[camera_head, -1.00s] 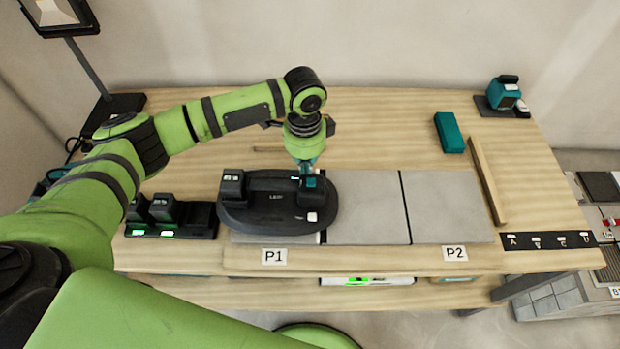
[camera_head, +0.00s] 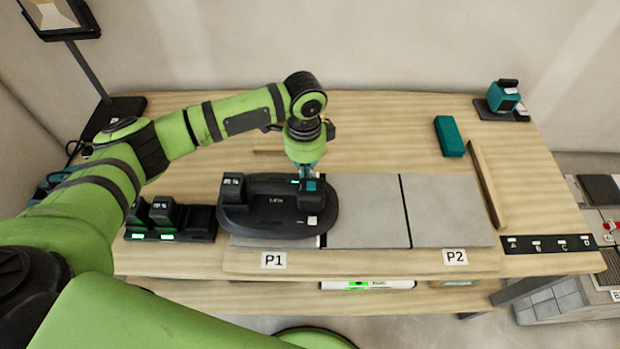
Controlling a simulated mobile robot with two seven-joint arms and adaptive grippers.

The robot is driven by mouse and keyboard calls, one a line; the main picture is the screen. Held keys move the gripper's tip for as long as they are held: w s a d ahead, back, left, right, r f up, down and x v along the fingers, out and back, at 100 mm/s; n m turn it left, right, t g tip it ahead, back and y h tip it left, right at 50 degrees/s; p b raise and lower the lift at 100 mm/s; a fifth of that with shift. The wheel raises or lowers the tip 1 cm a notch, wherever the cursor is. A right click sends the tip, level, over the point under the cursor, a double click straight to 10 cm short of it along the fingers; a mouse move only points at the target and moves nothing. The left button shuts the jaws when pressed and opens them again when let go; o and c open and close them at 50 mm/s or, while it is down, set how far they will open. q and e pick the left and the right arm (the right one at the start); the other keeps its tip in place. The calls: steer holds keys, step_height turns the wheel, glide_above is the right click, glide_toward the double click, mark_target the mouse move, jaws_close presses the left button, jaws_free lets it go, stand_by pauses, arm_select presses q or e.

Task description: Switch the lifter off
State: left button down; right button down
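The lifter (camera_head: 262,222) is a dark oval device lying on the grey tiles above the P1 label. It has a raised black block at each end and a small white switch or label at its lower right. My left gripper (camera_head: 306,180) points down over the right block of the lifter, at or touching its top by a small teal patch. The fingers are small and partly hidden by the wrist, so their opening cannot be made out. My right gripper is not in view.
A charger with black batteries and green lights (camera_head: 170,222) stands left of the lifter. Grey tiles (camera_head: 445,208) lie towards P2. A teal block (camera_head: 449,136), a wooden strip (camera_head: 487,184) and a teal tool (camera_head: 503,97) are at the right. The back middle is mostly clear.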

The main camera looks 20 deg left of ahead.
arm_select(q)
steer(key=shift+f+b, duration=0.45)
steer(key=shift+f, duration=0.65)
stand_by(0.6)
steer(key=shift+s+f, duration=0.2)
steer(key=shift+f, duration=0.05)
steer(key=shift+w+r+p, duration=0.2)
steer(key=shift+r+p, duration=0.85)
steer(key=shift+p, duration=0.2)
step_height(320, 180, up, 5)
steer(key=p, duration=0.5)
steer(key=shift+p, duration=0.4)
